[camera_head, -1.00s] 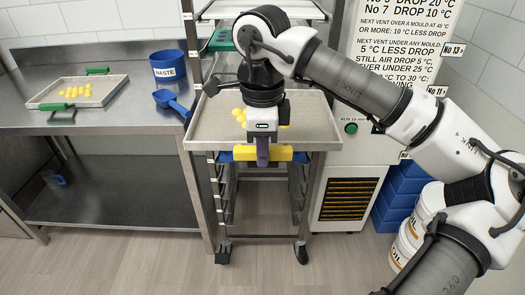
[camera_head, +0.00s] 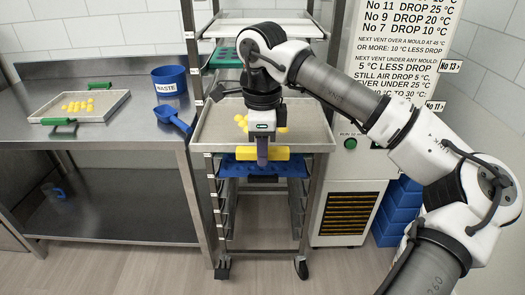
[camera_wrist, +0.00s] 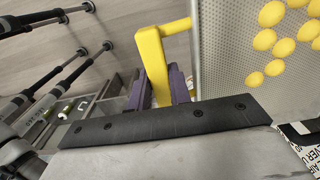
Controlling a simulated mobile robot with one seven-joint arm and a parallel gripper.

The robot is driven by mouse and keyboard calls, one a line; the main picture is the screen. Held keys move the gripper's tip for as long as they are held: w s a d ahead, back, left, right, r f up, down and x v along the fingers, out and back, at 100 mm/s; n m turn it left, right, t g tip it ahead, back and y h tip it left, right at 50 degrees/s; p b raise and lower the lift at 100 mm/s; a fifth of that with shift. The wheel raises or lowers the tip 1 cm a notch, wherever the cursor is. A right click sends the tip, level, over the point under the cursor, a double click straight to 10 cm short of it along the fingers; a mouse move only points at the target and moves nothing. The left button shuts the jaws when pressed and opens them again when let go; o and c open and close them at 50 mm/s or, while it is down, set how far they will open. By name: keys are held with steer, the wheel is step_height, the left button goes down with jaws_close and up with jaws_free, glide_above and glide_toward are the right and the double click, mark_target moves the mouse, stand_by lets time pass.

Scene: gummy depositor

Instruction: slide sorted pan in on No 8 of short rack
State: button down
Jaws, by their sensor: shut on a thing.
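A perforated grey pan (camera_head: 310,132) with several yellow gummies lies level across the top of the short wheeled rack (camera_head: 228,215). Its yellow handle (camera_head: 282,151) faces me at the front edge. My gripper (camera_head: 262,153) points down and is shut on this handle. The wrist view shows the handle (camera_wrist: 150,60) between the purple fingers, with the pan (camera_wrist: 225,65) and its gummies to the right. A blue tray (camera_head: 235,168) shows in the rack just below the pan. I cannot read the rack's level numbers, and my arm hides part of the pan.
Another pan (camera_head: 65,117) with yellow pieces and green handles lies on the steel bench (camera_head: 130,130) at left. A blue waste tub (camera_head: 169,80) and blue scoop (camera_head: 172,118) stand near the rack. A cabinet (camera_head: 348,205) stands close on the right. Upper shelves hold a green mould (camera_head: 226,57).

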steer(key=w+p, duration=0.3)
steer(key=w, duration=0.5)
steer(key=shift+w, duration=0.25)
steer(key=w+p, duration=0.4)
steer(key=w, duration=0.2)
steer(key=shift+w, duration=0.25)
steer(key=shift+w+f, duration=0.25)
steer(key=shift+w, duration=0.35)
steer(key=shift+r+p, duration=0.15)
steer(key=shift+p, duration=0.35)
steer(key=shift+f, duration=0.3)
steer(key=c, duration=1.2)
jaws_free()
